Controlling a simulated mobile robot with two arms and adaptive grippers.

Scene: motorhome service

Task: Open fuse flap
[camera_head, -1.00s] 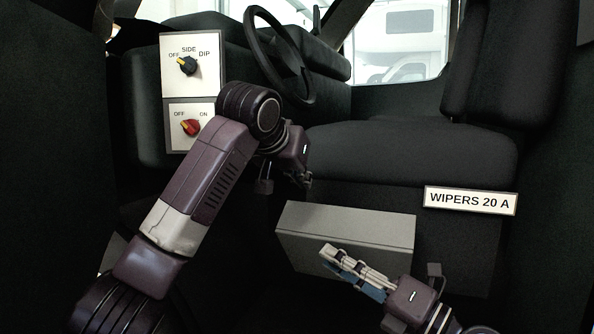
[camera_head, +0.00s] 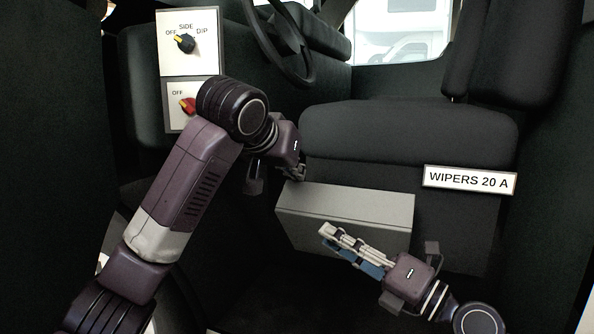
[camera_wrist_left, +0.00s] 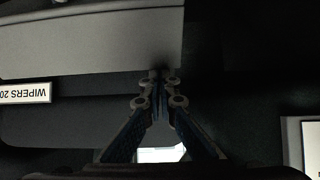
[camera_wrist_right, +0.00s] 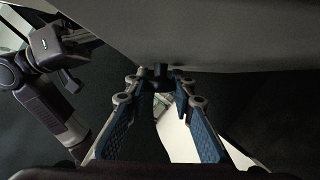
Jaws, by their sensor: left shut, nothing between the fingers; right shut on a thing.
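The grey flap (camera_head: 345,210) is a box-like cover under the seat front, and it looks closed. Its face also shows in the left wrist view (camera_wrist_left: 90,40) and the right wrist view (camera_wrist_right: 220,35). My left gripper (camera_head: 297,174) is shut and empty by the flap's upper left corner; its tips (camera_wrist_left: 158,76) are close to the flap's edge, and contact is unclear. My right gripper (camera_head: 326,231) is in front of the flap's face. Its tips (camera_wrist_right: 160,76) are shut on a small dark part at the flap's edge, mostly hidden by the fingers.
A "WIPERS 20 A" label (camera_head: 469,180) is on the seat base right of the flap. The seat (camera_head: 400,130) is above. A light switch panel (camera_head: 188,42) and a red switch panel (camera_head: 186,105) stand at upper left, near the steering wheel (camera_head: 290,50).

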